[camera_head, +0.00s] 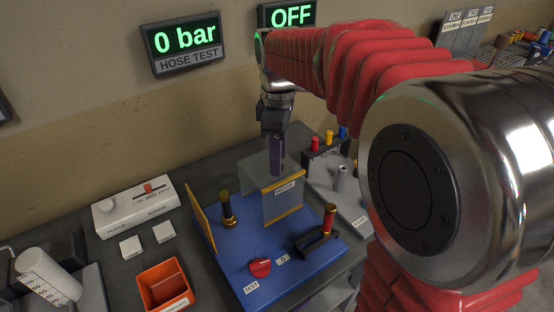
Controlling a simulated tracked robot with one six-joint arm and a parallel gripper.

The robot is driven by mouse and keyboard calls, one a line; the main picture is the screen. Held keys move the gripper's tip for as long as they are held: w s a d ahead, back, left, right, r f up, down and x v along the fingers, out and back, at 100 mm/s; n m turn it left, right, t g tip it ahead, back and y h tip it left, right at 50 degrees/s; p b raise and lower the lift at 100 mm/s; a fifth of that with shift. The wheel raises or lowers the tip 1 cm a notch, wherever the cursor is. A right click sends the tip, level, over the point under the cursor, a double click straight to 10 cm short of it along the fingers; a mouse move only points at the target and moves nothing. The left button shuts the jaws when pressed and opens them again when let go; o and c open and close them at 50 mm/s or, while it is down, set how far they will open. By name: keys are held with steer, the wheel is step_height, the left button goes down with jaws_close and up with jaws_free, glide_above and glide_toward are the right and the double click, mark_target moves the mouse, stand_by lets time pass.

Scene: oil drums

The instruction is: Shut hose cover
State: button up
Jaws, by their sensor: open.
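The hose cover (256,174) is a clear, box-like shell with a yellow edge and a small label, on the blue test board (225,257). It stands towards the back of the board, between two brass-ended fittings. A yellow panel (200,214) stands upright along the board's left edge. My gripper (277,172) points down at the cover, its fingers overlapping the cover's top in the picture. Its jaws are open, seen nearly edge-on. I cannot tell whether they touch the cover.
The left fitting (227,212) and right fitting (328,219) rise from the board. A red knob (260,267) sits at the front. An orange bin (164,287) and white control box (134,207) are left. A rack with coloured tops (329,141) stands behind right. Displays read 0 bar and OFF.

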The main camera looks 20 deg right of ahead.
steer(key=shift+f, duration=0.75)
steer(key=shift+c, duration=0.4)
jaws_close()
